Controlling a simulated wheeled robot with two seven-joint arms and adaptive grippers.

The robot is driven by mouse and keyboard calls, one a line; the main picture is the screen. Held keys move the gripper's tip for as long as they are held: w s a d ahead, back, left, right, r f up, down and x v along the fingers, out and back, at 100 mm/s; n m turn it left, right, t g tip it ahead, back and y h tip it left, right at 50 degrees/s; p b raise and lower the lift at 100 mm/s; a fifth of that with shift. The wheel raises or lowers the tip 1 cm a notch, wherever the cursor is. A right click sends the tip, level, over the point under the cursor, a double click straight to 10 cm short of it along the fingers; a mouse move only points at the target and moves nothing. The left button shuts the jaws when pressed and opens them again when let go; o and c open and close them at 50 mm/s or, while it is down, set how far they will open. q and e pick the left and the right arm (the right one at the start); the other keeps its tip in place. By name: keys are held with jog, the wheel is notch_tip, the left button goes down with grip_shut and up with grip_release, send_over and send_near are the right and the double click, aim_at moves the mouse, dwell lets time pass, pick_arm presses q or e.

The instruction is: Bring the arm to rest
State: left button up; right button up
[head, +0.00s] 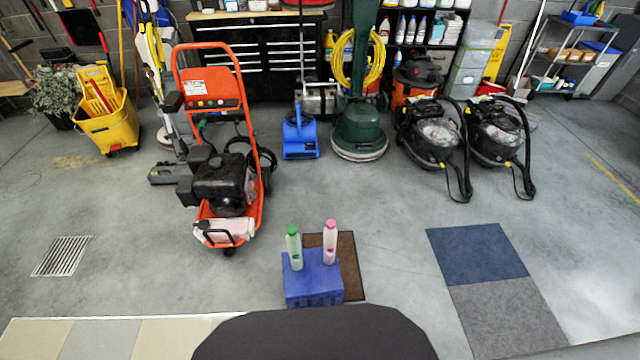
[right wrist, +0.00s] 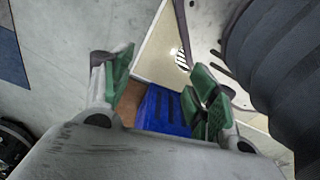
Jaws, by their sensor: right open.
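My right gripper (right wrist: 165,85) shows in the right wrist view with its green-padded fingers spread apart and nothing between them. Beyond the fingers, lower down, part of a blue crate (right wrist: 163,108) is visible. In the head view neither gripper shows. There the blue crate (head: 313,283) stands on the floor at the centre front, with a green-capped bottle (head: 294,250) and a pink-capped bottle (head: 330,245) upright on top of it. My left gripper is in neither view.
A brown mat (head: 352,270) lies under and behind the crate. Blue and grey floor pads (head: 478,252) lie to the right. An orange pressure washer (head: 222,165) stands at left, two black vacuums (head: 432,135) at back right. Open grey floor lies between.

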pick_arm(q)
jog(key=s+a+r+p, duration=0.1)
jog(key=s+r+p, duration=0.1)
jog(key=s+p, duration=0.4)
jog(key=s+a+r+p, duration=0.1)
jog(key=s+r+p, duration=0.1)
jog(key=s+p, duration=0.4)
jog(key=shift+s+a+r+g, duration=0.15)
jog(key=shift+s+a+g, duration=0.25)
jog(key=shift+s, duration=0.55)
pick_arm(e)
jog(key=s+d+r, duration=0.1)
jog(key=s+r, duration=0.1)
jog(key=s, duration=0.5)
jog(key=s+d+r, duration=0.1)
jog(key=s+r, duration=0.1)
jog(key=s, duration=0.5)
jog(key=shift+d+r+g, duration=0.15)
jog(key=shift+d+g, duration=0.2)
jog(key=shift+g, duration=0.05)
pick_arm(q)
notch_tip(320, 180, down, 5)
jog(key=b, duration=0.5)
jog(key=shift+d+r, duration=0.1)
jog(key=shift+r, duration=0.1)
pick_arm(e)
notch_tip(320, 180, down, 5)
jog(key=shift+r, duration=0.2)
